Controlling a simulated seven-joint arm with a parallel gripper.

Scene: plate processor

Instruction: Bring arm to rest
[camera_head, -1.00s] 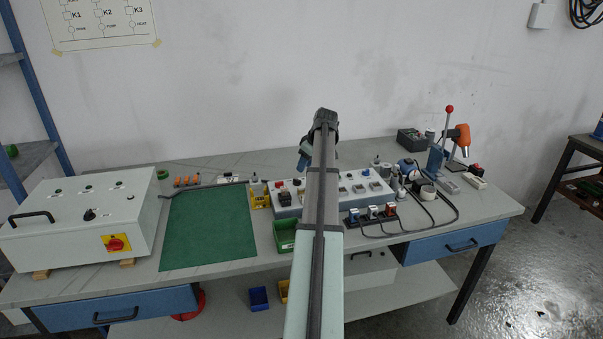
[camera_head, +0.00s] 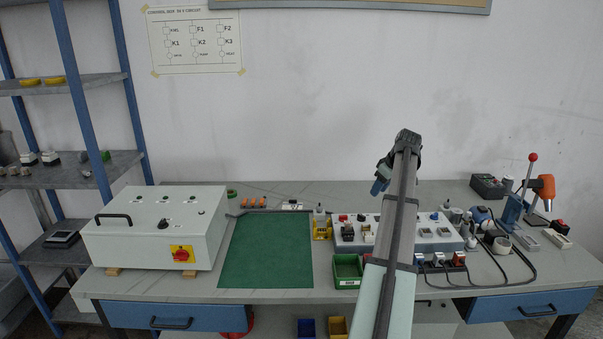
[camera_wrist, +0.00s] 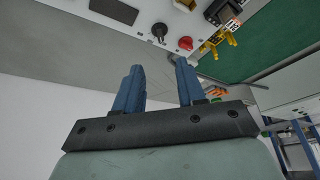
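My arm (camera_head: 392,240) rises from the bottom of the head view, in front of the bench, and covers part of the grey control panel (camera_head: 432,233). Its blue gripper (camera_head: 381,181) shows small at the arm's upper end, raised above the bench. In the wrist view, the two blue fingers of my gripper (camera_wrist: 158,68) stand apart with nothing between them. The gripper is open and empty. Part of the control panel behind the arm is hidden in the head view.
A white box (camera_head: 148,245) with a red switch stands left on the bench, beside a green mat (camera_head: 265,255). A green bin (camera_head: 347,270), cables and a press with an orange part (camera_head: 545,188) are to the right. A blue shelf rack (camera_head: 132,110) stands at left.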

